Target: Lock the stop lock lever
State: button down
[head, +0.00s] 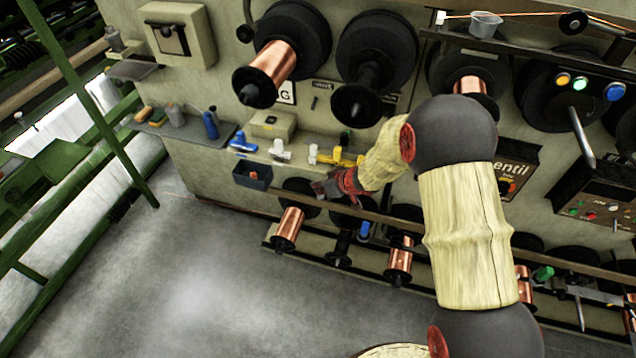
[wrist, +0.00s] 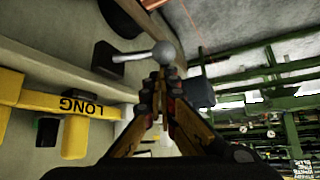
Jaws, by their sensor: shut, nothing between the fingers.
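A lever with a grey ball knob (wrist: 165,53) and a pale shaft stands out from a dark mount on the machine wall in the wrist view. No label on it can be read, so I cannot confirm that it is the stop lock lever. My gripper (wrist: 161,76) is shut and empty, with its fingertips just short of the knob; I cannot tell whether they touch. In the head view my gripper (head: 326,187) is low in front of the wall, below the yellow fitting (head: 335,157), and the lever cannot be made out there.
The yellow fitting marked LONG (wrist: 75,106) is left of my fingers in the wrist view. A dark bin (head: 252,176) hangs left of my gripper. Copper spools (head: 289,226) sit below a rail. The floor (head: 190,290) at left is clear.

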jog(key=shift+s+d+r+n+g+y+p, duration=0.15)
jog(key=shift+s+d+n+g+y+p, duration=0.2)
jog(key=shift+p, duration=1.05)
jog(key=shift+s+d+r+n+g+y+p, duration=0.1)
jog(key=shift+n+p, duration=0.35)
jog(key=shift+p, duration=0.9)
jog(key=n+p, duration=0.1)
jog(key=p, duration=0.1)
jog(key=n+g+y+p, duration=0.1)
jog(key=p, duration=0.2)
jog(key=shift+s+d, duration=0.25)
jog(key=shift+s, duration=0.05)
jog(key=n+g+p, duration=0.1)
jog(key=p, duration=0.1)
jog(key=d+n+g+p, duration=0.1)
jog(key=p, duration=0.1)
jog(key=s+n+g+p, duration=0.1)
jog(key=p, duration=0.1)
jog(key=shift+d+f+n+y+p, duration=0.2)
jog(key=shift+d+n+y+p, duration=0.1)
jog(key=shift+n+y, duration=0.1)
jog(key=shift+d+p, duration=0.15)
jog(key=shift+p, duration=0.15)
jog(key=shift+d+f, duration=0.1)
jog(key=shift+d, duration=0.05)
notch_tip(320, 180, up, 10)
send_over(323, 195)
jog(key=d, duration=0.2)
jog(key=shift+s, duration=0.25)
